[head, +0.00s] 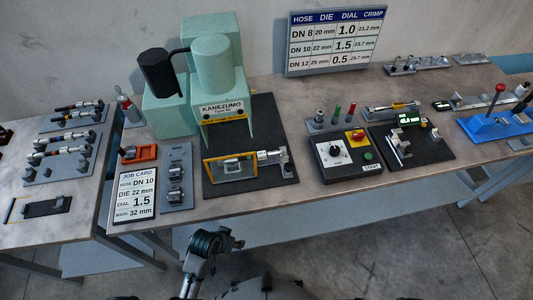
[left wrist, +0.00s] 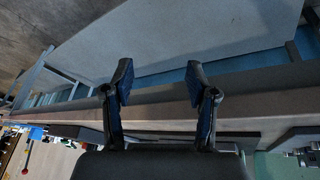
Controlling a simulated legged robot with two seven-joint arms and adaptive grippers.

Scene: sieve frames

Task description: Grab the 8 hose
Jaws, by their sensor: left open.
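Several short dark hoses with metal end fittings lie in grey racks on the left table. One hose (head: 78,106) lies in the back rack and another hose (head: 62,138) in the front rack. Their size marks are too small to read, so I cannot tell which is the 8 hose. My left gripper (left wrist: 160,82) is open and empty in the left wrist view, with the table edge (left wrist: 165,112) behind its fingers. In the head view a dark arm part of mine (head: 210,243) shows below the front table edge, apart from the hoses. My right gripper is not in view.
The green crimping press (head: 213,70) stands mid-table on a dark plate. A job card (head: 135,195) reading DN 10 lies at the front left. A control box (head: 346,150) and a wall chart (head: 335,40) are to the right. A gap separates the two tables.

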